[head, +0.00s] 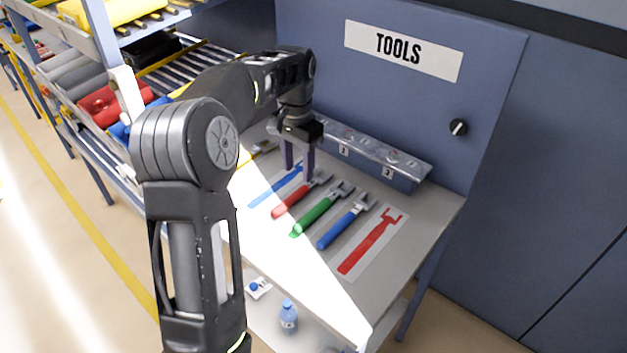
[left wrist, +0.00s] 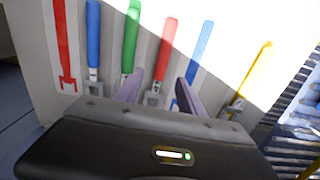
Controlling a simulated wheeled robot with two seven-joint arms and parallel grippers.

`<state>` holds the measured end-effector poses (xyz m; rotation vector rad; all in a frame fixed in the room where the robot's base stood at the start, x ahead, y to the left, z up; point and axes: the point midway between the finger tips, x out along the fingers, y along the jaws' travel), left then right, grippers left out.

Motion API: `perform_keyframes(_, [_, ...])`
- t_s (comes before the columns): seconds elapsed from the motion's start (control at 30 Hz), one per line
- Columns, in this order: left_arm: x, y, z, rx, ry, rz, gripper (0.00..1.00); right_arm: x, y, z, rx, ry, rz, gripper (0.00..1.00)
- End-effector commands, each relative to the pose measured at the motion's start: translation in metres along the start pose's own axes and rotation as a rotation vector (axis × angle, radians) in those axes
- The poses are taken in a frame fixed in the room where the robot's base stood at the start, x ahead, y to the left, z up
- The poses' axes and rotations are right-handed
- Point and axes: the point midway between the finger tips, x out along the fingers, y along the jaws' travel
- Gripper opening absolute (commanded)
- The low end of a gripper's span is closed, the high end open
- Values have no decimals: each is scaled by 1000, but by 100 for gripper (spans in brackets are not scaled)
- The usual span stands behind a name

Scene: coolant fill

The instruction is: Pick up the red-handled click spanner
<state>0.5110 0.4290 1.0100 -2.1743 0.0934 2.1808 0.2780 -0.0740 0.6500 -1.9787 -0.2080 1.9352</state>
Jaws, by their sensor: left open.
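The red-handled click spanner (head: 292,200) lies on the grey bench top, its metal head toward the back panel. In the left wrist view its red handle (left wrist: 165,48) points away, between the lines of my fingers. My left gripper (head: 299,163) is open and points down over the bench near the spanner's head end. Its two fingers (left wrist: 159,90) show on either side of the spanner's metal end in the left wrist view. Whether the fingertips reach down to the spanner's level, I cannot tell. Part of the spanner's head is hidden by the gripper.
Green-handled (head: 317,214) and blue-handled (head: 339,231) spanners lie to the right. A red spanner outline (head: 369,243) and a blue outline (head: 272,186) mark empty places. A yellow-handled tool (left wrist: 252,74) lies on the other side. A metal-topped rail (head: 375,158) runs along the back, below the TOOLS panel.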

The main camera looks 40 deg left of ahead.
Motion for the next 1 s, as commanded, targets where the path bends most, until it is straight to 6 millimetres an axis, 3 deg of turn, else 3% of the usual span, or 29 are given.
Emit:
perform_keyframes(0.33, [1,0,0,0,0,0,46,0,0,1,0,-2,0,36])
perform_keyframes(0.6, [24,0,0,-1,-2,1,46,-2,-1,1,1,-2,1,36])
perform_keyframes(1.0, [30,-1,0,0,-1,1,46,-4,-1,1,1,-2,1,36])
